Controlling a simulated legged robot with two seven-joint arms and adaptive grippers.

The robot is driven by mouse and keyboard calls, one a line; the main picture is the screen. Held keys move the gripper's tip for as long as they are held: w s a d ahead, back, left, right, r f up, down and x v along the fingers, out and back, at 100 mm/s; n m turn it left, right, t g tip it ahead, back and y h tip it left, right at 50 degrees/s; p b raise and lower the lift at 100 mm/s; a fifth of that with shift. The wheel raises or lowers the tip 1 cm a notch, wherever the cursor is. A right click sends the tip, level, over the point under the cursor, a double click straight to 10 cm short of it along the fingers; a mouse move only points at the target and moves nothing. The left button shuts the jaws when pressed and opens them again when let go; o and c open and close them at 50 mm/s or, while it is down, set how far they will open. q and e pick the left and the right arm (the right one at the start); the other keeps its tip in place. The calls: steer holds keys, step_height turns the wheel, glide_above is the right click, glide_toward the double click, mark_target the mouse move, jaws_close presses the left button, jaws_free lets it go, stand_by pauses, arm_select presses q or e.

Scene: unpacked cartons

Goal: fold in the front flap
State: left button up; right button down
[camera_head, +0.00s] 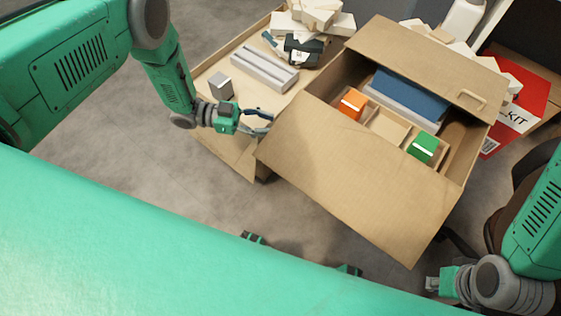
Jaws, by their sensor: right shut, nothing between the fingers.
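An open cardboard carton (460,165) stands at the centre right. Its wide front flap (355,185) is folded outward and slopes toward me. Its back flap (425,60), with a slot, lies partly across the far side of the opening. Inside are an orange item (352,102), a green item (423,147) and a blue flat item (410,93). My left gripper (268,122) is open and empty beside the left corner of the front flap; contact cannot be told. My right gripper (430,284) is shut and empty, low at the right, apart from the flap's near corner.
A tan surface (215,72) left of the carton holds a grey block (221,86), a ridged grey piece (263,68), a dark tool (303,48) and pale wooden pieces (318,18). A red kit box (518,110) stands at the right. Grey floor (120,130) is clear at left.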

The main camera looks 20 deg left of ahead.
mark_target(279, 163)
arm_select(q)
steer(key=s+a+f+m+g+b, duration=0.1)
steer(key=s+a+m+g, duration=0.45)
steer(key=m+g, duration=0.3)
steer(key=shift+n+g, duration=0.45)
steer(key=x, duration=0.8)
steer(key=w+x, duration=0.1)
steer(key=x, duration=0.4)
steer(key=shift+s+d+b, duration=0.1)
steer(key=shift+d+b, duration=0.15)
steer(key=shift+b, duration=0.05)
jaws_close()
